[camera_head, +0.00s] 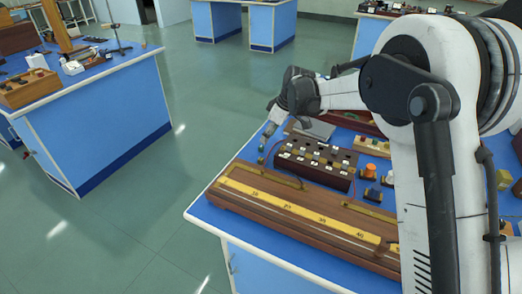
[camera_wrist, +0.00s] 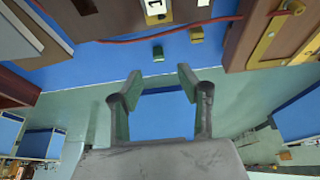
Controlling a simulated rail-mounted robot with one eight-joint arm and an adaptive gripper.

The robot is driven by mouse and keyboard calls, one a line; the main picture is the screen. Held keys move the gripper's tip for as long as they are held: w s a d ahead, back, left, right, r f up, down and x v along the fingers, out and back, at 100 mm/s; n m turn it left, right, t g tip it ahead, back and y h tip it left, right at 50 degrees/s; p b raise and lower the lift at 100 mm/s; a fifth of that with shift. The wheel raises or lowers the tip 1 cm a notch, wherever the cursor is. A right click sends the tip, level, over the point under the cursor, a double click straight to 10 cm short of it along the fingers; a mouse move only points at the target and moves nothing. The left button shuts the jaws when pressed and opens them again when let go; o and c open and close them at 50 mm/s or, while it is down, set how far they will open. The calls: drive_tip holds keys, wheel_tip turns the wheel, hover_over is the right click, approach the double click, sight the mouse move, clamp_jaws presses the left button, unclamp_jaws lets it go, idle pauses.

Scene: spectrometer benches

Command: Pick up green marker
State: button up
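A small dark green block (camera_wrist: 157,53), which looks like the green marker, lies on the blue bench top just beyond my fingertips in the wrist view. A yellow-green block (camera_wrist: 196,34) lies to its right. My gripper (camera_wrist: 160,80) is open, with its two fingers apart and nothing between them. In the head view my gripper (camera_head: 269,129) points down near the far left edge of the bench, above a tiny green piece (camera_head: 262,148). The small pieces there are too small to tell apart well.
A dark box with white labels (camera_head: 316,160) stands right of my gripper. A long wooden instrument with a yellow scale (camera_head: 290,209) lies along the front edge. A red wire (camera_wrist: 150,38) runs behind the blocks. An orange-topped piece (camera_head: 369,170) sits farther right.

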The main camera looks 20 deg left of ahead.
sight(262, 146)
drive_tip(key=shift+b+x, duration=0.3)
drive_tip(key=shift+x, duration=3.15)
drive_tip(key=shift+d, duration=0.1)
drive_tip(key=c, duration=0.9)
